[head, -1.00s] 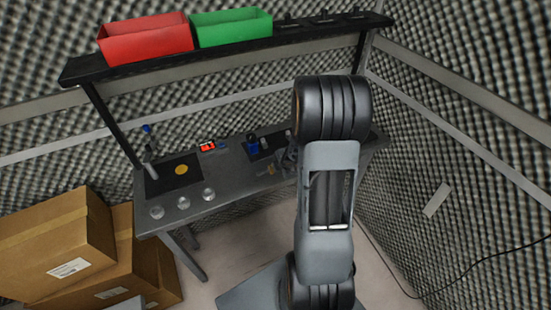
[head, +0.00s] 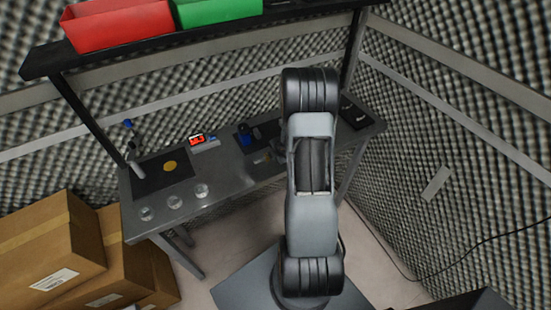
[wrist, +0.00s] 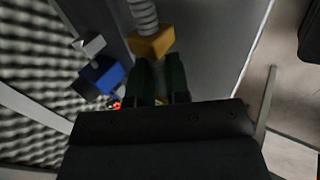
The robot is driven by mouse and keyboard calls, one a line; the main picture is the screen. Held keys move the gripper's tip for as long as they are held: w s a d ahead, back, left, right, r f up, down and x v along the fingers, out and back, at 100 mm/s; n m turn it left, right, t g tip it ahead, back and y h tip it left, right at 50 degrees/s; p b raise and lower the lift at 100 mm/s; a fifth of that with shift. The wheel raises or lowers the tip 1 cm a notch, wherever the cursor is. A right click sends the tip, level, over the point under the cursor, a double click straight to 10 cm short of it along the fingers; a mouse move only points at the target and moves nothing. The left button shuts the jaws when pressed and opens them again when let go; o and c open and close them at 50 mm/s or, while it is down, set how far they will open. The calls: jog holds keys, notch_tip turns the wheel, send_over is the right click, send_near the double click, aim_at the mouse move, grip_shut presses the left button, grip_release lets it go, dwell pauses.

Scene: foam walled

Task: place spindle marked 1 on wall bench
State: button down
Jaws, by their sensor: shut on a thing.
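In the wrist view my gripper (wrist: 162,62) points at the bench top, its two dark fingers close together. At their tips is a brass-coloured block with a ridged grey shaft (wrist: 152,43), which I take to be the spindle; no number is readable on it. The fingers appear shut on its block. The bench (head: 220,183) is a dark grey table against the foam wall; its top also shows in the wrist view (wrist: 212,40). In the head view my arm hides my gripper. I cannot tell whether the spindle touches the bench.
A blue block (wrist: 100,75) lies left of the spindle in the wrist view. On the bench are a red-lit display (head: 197,140), a dark mat (head: 150,180) and several clear cups (head: 175,202). A shelf (head: 45,62) with red and green bins overhangs it. Cardboard boxes (head: 45,250) stand left.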

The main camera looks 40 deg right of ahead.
jog(key=shift+f+b, duration=0.3)
jog(key=shift+f, duration=0.4)
jog(key=shift+s, duration=0.1)
jog(key=shift+s+a+f+b, duration=0.1)
jog(key=shift+a+f+b, duration=0.05)
jog(key=shift+f+b, duration=0.45)
